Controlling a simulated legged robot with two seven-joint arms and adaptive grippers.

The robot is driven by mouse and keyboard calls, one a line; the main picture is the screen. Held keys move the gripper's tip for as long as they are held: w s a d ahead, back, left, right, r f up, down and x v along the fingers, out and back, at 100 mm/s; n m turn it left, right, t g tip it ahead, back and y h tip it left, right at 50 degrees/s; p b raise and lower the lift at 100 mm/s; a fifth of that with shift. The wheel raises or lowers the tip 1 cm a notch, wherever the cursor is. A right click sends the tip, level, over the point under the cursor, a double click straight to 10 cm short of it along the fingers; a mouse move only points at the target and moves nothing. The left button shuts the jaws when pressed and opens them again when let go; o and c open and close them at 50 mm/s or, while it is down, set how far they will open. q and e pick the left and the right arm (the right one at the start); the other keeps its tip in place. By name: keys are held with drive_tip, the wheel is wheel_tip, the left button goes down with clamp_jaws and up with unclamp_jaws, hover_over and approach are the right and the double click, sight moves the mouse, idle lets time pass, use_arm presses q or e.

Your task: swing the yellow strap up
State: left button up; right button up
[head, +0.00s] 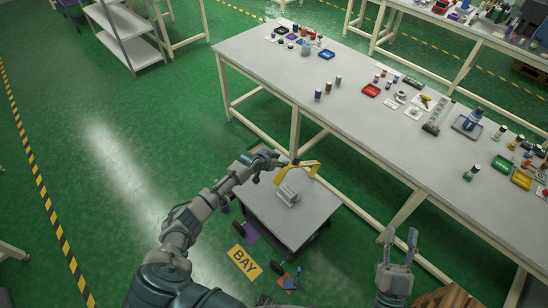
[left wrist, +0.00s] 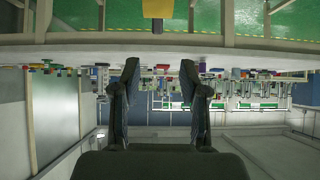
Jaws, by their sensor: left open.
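The yellow strap (head: 306,165) stands as a bent bar above the far edge of a small grey cart top (head: 310,218). A grey metal block (head: 288,196) sits on the cart below it. My left gripper (head: 276,160) is at the left end of the strap; the head view does not show clearly whether it touches. In the left wrist view its two dark fingers (left wrist: 159,85) are apart with nothing between them, and a yellow piece (left wrist: 157,9) shows at the top edge. My right gripper (head: 399,238) is open and empty, right of the cart.
A long grey workbench (head: 350,115) runs behind the cart, with small jars, trays and tools on it. A yellow BAY sign (head: 244,262) lies on the green floor in front. A grey shelf rack (head: 125,35) stands at the back left.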

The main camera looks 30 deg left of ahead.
use_arm(q)
drive_tip(key=shift+p+v, duration=2.1)
drive_tip(key=shift+p, duration=0.1)
